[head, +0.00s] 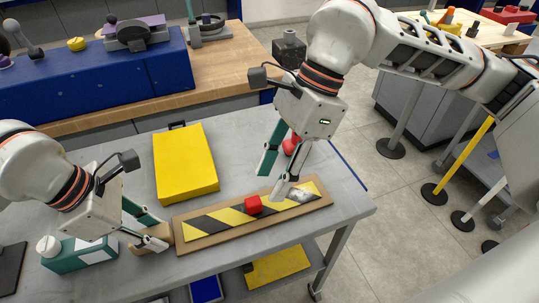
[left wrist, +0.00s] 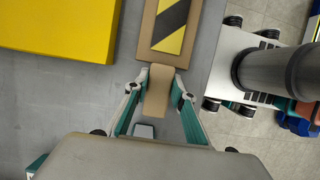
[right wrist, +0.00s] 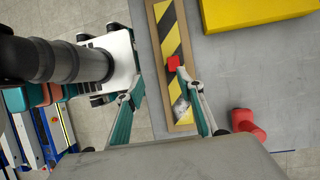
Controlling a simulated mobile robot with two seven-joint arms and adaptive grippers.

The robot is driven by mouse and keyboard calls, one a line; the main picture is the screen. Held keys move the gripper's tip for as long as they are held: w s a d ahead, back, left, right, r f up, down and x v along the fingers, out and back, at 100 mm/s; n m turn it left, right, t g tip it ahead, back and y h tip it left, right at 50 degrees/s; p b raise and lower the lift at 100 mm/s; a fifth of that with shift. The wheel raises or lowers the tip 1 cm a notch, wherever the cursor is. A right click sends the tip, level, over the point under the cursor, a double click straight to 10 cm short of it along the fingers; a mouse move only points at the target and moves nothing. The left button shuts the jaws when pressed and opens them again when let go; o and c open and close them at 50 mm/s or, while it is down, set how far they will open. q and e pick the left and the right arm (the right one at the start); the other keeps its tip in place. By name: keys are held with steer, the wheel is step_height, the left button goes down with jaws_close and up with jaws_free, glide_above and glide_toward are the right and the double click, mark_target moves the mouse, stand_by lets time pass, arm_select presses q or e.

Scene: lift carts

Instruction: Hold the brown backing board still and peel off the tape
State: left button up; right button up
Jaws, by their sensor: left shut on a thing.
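The brown backing board (head: 183,243) lies flat on the grey table. Black-and-yellow striped tape (head: 232,219) runs along it, with a pale, shiny patch (head: 301,194) near its right end. A red block (head: 253,204) sits on the tape near the middle. My left gripper (head: 160,238) is shut on the board's narrow brown tab (left wrist: 158,92) at its left end. My right gripper (head: 272,186) is open and empty over the right half of the board. In the right wrist view its fingers (right wrist: 160,84) are spread, one tip near the red block.
A yellow box (head: 186,163) lies behind the board, and a teal box (head: 75,257) stands by my left gripper. A red object (right wrist: 248,122) stands on the table behind my right gripper. The table's right edge (head: 350,215) is close to the board's end.

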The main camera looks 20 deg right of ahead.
mark_target(254, 201)
steer(key=shift+t, duration=0.5)
steer(key=x, duration=0.3)
steer(key=w+x, duration=0.1)
steer(key=x, duration=0.2)
steer(key=w+x, duration=0.1)
steer(key=x, duration=0.3)
steer(key=shift+d, duration=0.25)
jaws_close()
steer(key=shift+f, duration=0.1)
